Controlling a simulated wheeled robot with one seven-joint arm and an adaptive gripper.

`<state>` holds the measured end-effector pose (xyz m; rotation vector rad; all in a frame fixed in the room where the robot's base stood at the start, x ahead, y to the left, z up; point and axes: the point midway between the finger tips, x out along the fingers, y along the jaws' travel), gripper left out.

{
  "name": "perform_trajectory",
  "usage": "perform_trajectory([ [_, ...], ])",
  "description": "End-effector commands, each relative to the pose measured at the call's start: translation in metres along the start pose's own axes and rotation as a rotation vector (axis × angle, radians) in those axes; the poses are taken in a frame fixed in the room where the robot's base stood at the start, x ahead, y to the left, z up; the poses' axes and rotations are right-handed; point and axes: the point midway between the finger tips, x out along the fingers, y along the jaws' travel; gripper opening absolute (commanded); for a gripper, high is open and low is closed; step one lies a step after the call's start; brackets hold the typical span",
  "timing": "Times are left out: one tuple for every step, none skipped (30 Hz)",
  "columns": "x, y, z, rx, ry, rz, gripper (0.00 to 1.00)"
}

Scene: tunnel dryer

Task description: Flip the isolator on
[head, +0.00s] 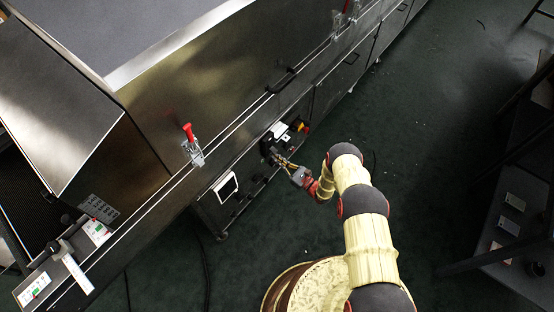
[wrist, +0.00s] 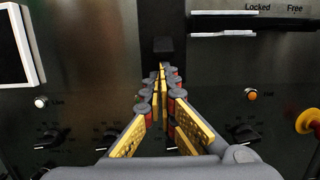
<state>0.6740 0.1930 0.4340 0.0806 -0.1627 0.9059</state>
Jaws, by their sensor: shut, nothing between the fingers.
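My gripper (head: 278,160) is shut and empty, with its fingertips at the front panel of the dryer (head: 222,175). In the wrist view the fingertips (wrist: 161,70) come together just below a small black block or lever (wrist: 163,46) on the dark panel. I cannot tell whether they touch it. No label for an isolator is readable, so I cannot confirm that this black part is the isolator, nor its position. A red and yellow knob (wrist: 309,121) sits at the right edge of the wrist view and also shows in the head view (head: 303,127).
A white-framed screen (head: 226,187) is left of my gripper. Black rotary knobs (wrist: 243,133), a white lamp (wrist: 41,102) and an orange lamp (wrist: 252,95) flank the fingers. A "Locked / Free" label (wrist: 273,8) is upper right. A red-handled clamp (head: 190,142) stands above.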

Motion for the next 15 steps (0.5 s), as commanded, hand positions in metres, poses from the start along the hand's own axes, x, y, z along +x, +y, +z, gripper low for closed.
perform_trajectory([
  [0.0003,-0.0007,0.0030,-0.001,0.009,0.000,0.00],
  [0.0002,-0.0009,0.0040,-0.001,0.018,0.000,0.00],
  [0.0001,-0.0011,0.0053,-0.001,0.034,0.000,0.00],
  [-0.0002,-0.0010,0.0063,-0.001,0.047,0.000,0.00],
  [-0.0006,-0.0008,0.0066,-0.001,0.060,0.000,0.00],
  [-0.0007,-0.0009,0.0065,-0.001,0.074,0.000,0.00],
  [-0.0009,-0.0009,0.0062,-0.002,0.079,0.000,0.00],
  [-0.0011,-0.0008,0.0059,-0.002,0.085,0.000,0.00],
  [-0.0015,-0.0006,0.0057,-0.002,0.093,0.000,0.00],
  [-0.0018,-0.0004,0.0055,-0.001,0.100,0.000,0.00],
  [-0.0021,-0.0003,0.0056,-0.001,0.107,0.000,0.00],
  [-0.0024,-0.0002,0.0059,-0.001,0.116,0.000,0.00],
  [-0.0025,-0.0001,0.0063,-0.001,0.123,0.000,0.00],
  [-0.0026,-0.0003,0.0066,-0.001,0.131,0.000,0.00],
  [-0.0026,-0.0005,0.0071,-0.001,0.141,0.000,0.00],
])
